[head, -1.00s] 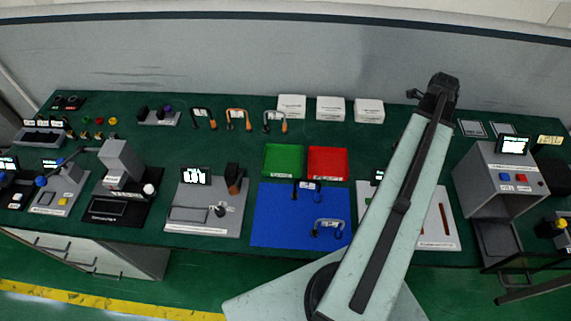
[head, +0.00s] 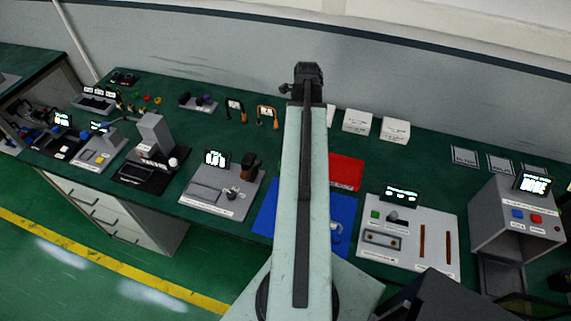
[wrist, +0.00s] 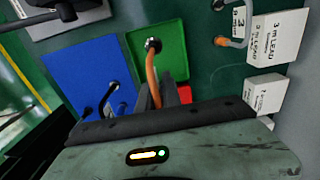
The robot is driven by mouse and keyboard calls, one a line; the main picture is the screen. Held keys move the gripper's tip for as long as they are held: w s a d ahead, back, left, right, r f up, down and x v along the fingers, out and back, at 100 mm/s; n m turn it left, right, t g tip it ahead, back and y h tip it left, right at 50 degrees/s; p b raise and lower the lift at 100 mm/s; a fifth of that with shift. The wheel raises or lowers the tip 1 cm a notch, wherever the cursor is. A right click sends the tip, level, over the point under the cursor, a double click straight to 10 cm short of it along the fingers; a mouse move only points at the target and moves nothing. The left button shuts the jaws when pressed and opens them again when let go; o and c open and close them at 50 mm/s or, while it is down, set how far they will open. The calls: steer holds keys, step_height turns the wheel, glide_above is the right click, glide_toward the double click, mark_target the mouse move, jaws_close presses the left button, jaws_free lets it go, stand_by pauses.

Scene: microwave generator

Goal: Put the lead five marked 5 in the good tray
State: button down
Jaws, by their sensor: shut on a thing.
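In the wrist view my gripper (wrist: 158,92) is shut on an orange lead (wrist: 152,72) with a round metal-and-black end (wrist: 153,45). No mark on this lead can be read, so I cannot tell whether it is the five. The lead's end shows over the green tray (wrist: 172,32); I cannot tell its height above it. The tray's label is not readable in this view.
A lead marked 3 (wrist: 236,22) and white boxes (wrist: 277,38) stand at the back. A grey panel (head: 425,232) is right of the arm.

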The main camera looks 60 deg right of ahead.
step_height(320, 180, down, 11)
steer(key=b, duration=1)
steer(key=shift+b, duration=0.4)
steer(key=shift+r, duration=0.25)
steer(key=shift+s, duration=0.1)
steer(key=shift+f, duration=0.2)
steer(key=c, duration=1.5)
jaws_free()
